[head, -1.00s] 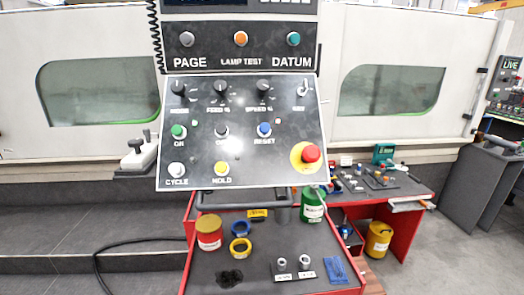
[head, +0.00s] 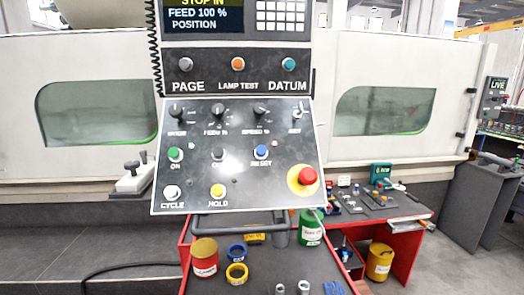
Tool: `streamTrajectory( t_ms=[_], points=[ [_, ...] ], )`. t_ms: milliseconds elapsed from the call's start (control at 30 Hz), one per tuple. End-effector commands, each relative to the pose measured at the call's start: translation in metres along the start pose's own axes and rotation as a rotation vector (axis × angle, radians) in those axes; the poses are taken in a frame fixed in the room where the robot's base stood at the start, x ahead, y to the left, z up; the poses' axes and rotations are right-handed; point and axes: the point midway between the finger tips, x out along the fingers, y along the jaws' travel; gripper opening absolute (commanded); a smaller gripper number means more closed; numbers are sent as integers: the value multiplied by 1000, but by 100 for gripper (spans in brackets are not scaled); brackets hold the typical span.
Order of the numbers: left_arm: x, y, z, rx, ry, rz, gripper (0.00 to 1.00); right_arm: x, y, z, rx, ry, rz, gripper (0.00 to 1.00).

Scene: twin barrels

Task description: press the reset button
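The blue reset button (head: 261,151) sits in the middle row of the tilted control panel (head: 235,180), with the label RESET under it. To its left in the same row are a dark button (head: 218,153) and a green ON button (head: 175,153). A large red mushroom button (head: 307,175) on a yellow base is to its lower right. Neither of my grippers shows in the head view. Nothing covers the reset button.
A handle bar (head: 238,222) runs below the panel. Under it a dark tray (head: 250,270) holds cans and rings. A red workbench (head: 400,228) stands to the right. A coiled cable hangs left of the panel. The space before the panel is clear.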

Motion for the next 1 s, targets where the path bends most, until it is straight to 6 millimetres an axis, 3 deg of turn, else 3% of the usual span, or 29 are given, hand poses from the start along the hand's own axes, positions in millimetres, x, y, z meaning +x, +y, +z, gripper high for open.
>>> streamTrajectory(
  t_ms=[33,300,1000],
  points=[
    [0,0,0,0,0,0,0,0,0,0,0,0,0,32],
    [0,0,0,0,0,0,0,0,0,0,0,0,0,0],
    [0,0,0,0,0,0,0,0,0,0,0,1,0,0]
  ],
)
